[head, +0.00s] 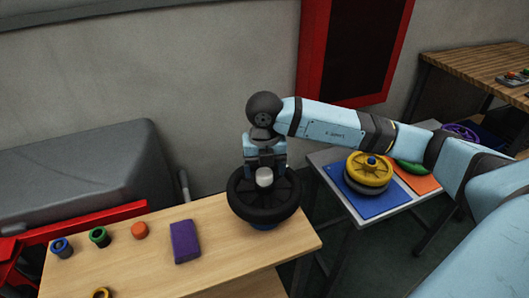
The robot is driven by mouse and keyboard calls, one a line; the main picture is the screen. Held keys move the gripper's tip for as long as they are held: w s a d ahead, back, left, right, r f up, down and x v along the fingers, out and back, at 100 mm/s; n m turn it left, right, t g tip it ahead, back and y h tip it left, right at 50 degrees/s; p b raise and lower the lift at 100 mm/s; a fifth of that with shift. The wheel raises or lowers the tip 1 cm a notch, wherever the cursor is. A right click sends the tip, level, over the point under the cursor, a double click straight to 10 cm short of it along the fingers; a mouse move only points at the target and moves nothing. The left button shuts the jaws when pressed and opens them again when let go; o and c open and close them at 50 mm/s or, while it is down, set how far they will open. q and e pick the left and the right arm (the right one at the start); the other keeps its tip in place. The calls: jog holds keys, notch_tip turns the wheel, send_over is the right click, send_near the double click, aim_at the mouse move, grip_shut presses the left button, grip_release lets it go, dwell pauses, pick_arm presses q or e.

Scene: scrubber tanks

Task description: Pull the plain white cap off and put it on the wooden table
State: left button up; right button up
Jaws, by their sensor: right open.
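The plain white cap (264,177) sits at the centre of a black wheel-like part (264,209). That part stands at the right end of the light wooden table (218,217), on a blue base that shows a little below it. My right gripper (265,168) points down just above and behind the cap, with its jaws open. Its fingers are close to the cap, but I cannot tell whether they touch it. My left gripper is out of view.
The wooden table also holds a purple block (185,242), an orange cap (139,230), a green ring (99,237), a blue ring (61,248) and a yellow ring (102,293). Bare wood lies between the block and the black part. A yellow wheel (368,171) sits on a blue mat (372,204).

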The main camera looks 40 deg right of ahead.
aim_at(264, 172)
jog(key=shift+f, duration=1)
jog(key=c, duration=1.1)
jog(key=shift+r+p, duration=0.65)
jog(key=shift+r, duration=0.45)
jog(key=shift+r+p, duration=1.85)
jog(key=shift+r, duration=1.05)
